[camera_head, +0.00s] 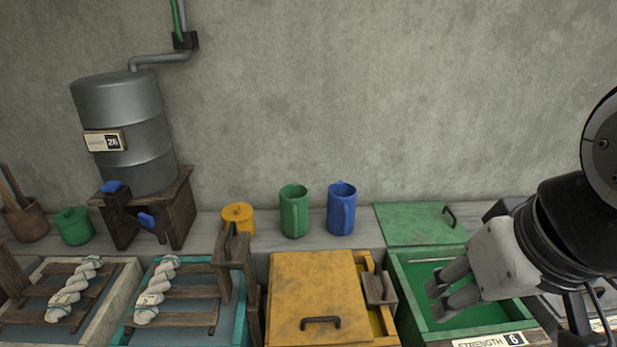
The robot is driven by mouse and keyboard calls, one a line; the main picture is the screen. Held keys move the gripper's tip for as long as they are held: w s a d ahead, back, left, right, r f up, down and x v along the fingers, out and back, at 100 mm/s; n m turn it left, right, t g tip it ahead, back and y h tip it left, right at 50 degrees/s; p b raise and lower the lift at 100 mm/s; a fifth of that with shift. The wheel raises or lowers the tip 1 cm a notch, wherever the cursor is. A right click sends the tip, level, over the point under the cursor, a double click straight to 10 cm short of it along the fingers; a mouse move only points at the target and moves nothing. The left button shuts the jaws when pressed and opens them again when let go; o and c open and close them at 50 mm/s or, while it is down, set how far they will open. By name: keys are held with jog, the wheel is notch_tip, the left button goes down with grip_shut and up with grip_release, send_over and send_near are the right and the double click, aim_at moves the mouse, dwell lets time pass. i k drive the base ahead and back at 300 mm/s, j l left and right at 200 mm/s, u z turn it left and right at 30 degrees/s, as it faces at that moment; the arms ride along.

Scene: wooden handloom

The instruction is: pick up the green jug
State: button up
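The green jug (294,211) stands upright on the grey ledge at the back, against the wall, with its handle toward me. A blue jug (341,210) stands just to its right, a small gap apart. My gripper (436,298) is at the right, over the open green vat, well to the right of the green jug and nearer to me. Its two dark fingers point left and show a narrow gap between them. Nothing shows between the fingers.
A yellow lidded pot (238,216) stands left of the green jug. A yellow-lidded vat (318,298) lies in front of the jugs. The green vat (405,290) stands under my gripper, its lid (415,224) behind it. A metal barrel (130,140) stands on a wooden stand at left.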

aim_at(295, 214)
jog(key=i+j+u, duration=0.4)
jog(key=i+j, duration=0.35)
